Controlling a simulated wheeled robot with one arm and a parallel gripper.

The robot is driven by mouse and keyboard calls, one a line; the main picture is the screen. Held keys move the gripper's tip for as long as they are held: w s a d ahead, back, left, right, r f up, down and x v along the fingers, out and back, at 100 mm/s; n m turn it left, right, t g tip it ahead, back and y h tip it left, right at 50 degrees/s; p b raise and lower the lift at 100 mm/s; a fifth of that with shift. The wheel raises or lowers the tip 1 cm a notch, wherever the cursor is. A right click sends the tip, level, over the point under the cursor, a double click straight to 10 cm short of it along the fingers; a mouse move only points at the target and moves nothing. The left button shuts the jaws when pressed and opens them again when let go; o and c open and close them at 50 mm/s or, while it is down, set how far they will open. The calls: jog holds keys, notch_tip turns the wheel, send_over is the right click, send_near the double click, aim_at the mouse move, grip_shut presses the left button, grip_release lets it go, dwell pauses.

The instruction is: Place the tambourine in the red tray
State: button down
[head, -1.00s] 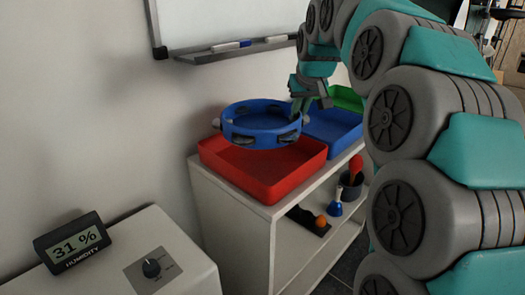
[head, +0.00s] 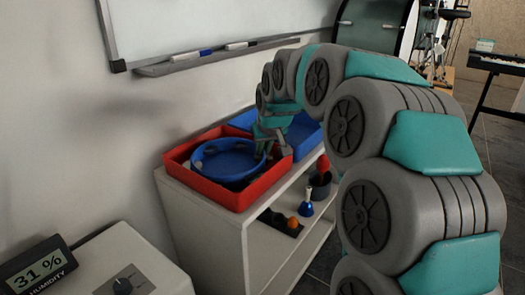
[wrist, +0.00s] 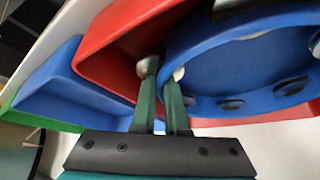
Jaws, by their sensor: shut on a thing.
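The blue tambourine (head: 228,160) is inside the outline of the red tray (head: 238,199), low between its walls, in the head view. I cannot tell whether it touches the tray floor. In the wrist view my gripper (wrist: 163,72) is shut on the near rim of the tambourine (wrist: 250,60), whose jingles show along the inside. The red tray (wrist: 115,40) shows beside and behind the fingers there. In the head view my gripper (head: 268,146) is at the tambourine's right edge, and the fingertips are partly hidden by the arm.
A blue tray (head: 303,136) stands beside the red one on the white shelf unit (head: 205,222). A blue bell (head: 307,203) and a dark cup (head: 320,183) are on the shelf below. A humidity display (head: 38,266) is at lower left. A whiteboard (head: 200,30) hangs behind.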

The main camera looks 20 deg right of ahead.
jog(key=shift+f, duration=0.1)
jog(key=c, duration=1.2)
grip_release()
jog(key=shift+c, duration=0.2)
jog(key=shift+s+r, duration=0.1)
jog(key=shift+r, duration=0.25)
jog(key=b+v, duration=0.1)
jog(key=v, duration=1)
jog(key=shift+s+r, duration=0.2)
jog(key=shift+r, duration=0.05)
